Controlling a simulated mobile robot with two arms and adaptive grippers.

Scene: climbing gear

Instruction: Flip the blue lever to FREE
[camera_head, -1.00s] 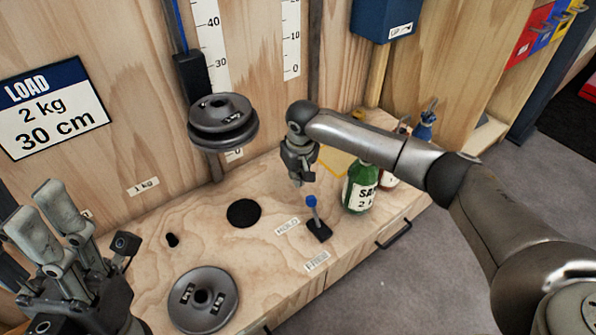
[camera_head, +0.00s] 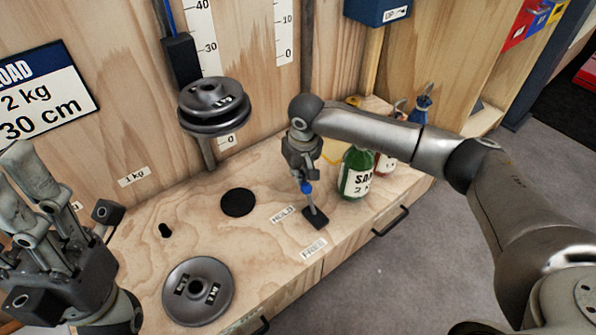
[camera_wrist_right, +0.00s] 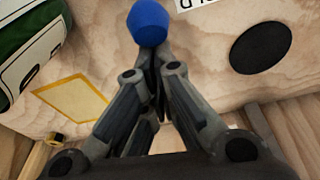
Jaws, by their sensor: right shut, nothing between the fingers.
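The blue-knobbed lever (camera_head: 306,188) stands on a small black base (camera_head: 315,218) on the wooden bench. Its stalk leans slightly toward the back left. The HOLD label (camera_head: 283,214) lies left of the base and the FREE label (camera_head: 313,249) in front of it. My right gripper (camera_head: 303,178) is shut and empty, its tips right at the blue knob. In the right wrist view the knob (camera_wrist_right: 148,22) shows just beyond the closed fingertips (camera_wrist_right: 153,60); I cannot tell whether they touch. My left gripper (camera_head: 32,155) is open and empty at the left edge.
Green (camera_head: 356,172) and red-brown (camera_head: 385,165) bottles stand right of the lever. A loose weight disc (camera_head: 198,291) lies at the front. Stacked discs (camera_head: 213,103) hang by the wall scale, with a black round pad (camera_head: 238,202) below on the bench.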

